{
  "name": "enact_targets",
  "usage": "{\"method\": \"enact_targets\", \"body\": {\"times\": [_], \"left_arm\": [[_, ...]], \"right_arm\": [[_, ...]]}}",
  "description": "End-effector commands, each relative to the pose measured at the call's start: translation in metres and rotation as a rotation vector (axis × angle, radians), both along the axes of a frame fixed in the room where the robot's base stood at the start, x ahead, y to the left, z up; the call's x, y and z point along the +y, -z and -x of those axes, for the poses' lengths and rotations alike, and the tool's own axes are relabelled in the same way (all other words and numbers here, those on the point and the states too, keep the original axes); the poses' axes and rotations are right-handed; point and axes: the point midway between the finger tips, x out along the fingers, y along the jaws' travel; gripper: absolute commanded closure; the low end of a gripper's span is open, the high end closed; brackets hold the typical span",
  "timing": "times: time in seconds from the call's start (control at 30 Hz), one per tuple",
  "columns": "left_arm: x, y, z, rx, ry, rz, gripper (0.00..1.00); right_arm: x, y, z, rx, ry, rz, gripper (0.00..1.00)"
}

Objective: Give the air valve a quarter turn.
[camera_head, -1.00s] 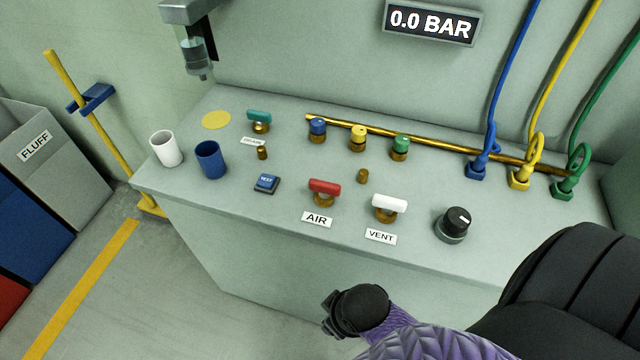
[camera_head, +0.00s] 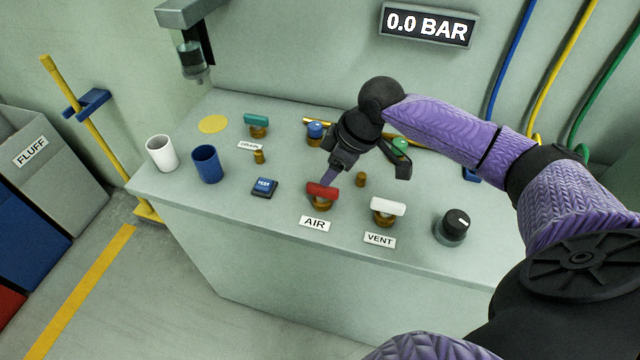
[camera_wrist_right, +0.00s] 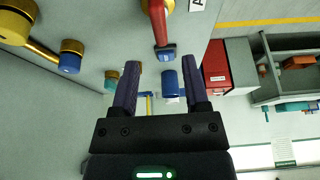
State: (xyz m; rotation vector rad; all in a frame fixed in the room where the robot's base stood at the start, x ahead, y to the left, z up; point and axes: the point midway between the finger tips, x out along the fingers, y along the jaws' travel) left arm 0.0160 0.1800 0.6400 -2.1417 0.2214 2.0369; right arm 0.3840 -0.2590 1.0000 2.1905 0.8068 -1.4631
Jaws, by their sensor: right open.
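The air valve (camera_head: 322,191) has a red bar handle on a brass stem, above the AIR label. The handle lies roughly along the bench's front edge. My right gripper (camera_head: 366,176) is open and empty, just behind and above the valve. Its left finger overlaps the handle's far edge in the head view; contact cannot be told. In the right wrist view the red handle (camera_wrist_right: 157,22) is above the open fingers (camera_wrist_right: 160,86), not between them. The display (camera_head: 428,25) reads 0.0 BAR. My left gripper is not in view.
The white VENT valve (camera_head: 388,206) and a black knob (camera_head: 455,224) stand to the right. The blue TEST button (camera_head: 264,186), a blue cup (camera_head: 207,164), a white cup (camera_head: 161,153) and the teal DRAIN valve (camera_head: 256,121) are to the left. A brass pipe (camera_head: 318,121) runs behind.

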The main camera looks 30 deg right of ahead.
Motion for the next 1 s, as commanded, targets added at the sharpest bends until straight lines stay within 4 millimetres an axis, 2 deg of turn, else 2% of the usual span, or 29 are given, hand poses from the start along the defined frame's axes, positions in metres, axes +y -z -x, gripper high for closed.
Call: {"method": "enact_targets", "body": {"times": [0.03, 0.2, 0.33, 0.57, 0.67, 0.87, 1.0], "left_arm": [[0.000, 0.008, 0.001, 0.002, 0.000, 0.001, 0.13], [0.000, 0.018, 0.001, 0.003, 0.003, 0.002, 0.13], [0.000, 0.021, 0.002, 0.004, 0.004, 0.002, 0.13], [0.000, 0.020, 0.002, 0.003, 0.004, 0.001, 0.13], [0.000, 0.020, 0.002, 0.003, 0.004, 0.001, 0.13], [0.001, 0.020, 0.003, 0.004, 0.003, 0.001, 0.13], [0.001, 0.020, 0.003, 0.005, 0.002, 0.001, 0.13]], "right_arm": [[0.004, 0.016, -0.003, 0.004, -0.002, -0.003, 0.41], [0.012, 0.047, -0.013, 0.002, 0.000, -0.001, 0.41], [0.015, 0.056, -0.017, 0.001, -0.001, 0.000, 0.41], [0.016, 0.056, -0.017, 0.001, -0.001, 0.001, 0.41], [0.016, 0.056, -0.017, 0.001, -0.001, 0.001, 0.58], [0.016, 0.056, -0.017, 0.001, -0.001, 0.001, 1.00], [0.016, 0.056, -0.017, 0.001, -0.001, 0.001, 1.00]]}}
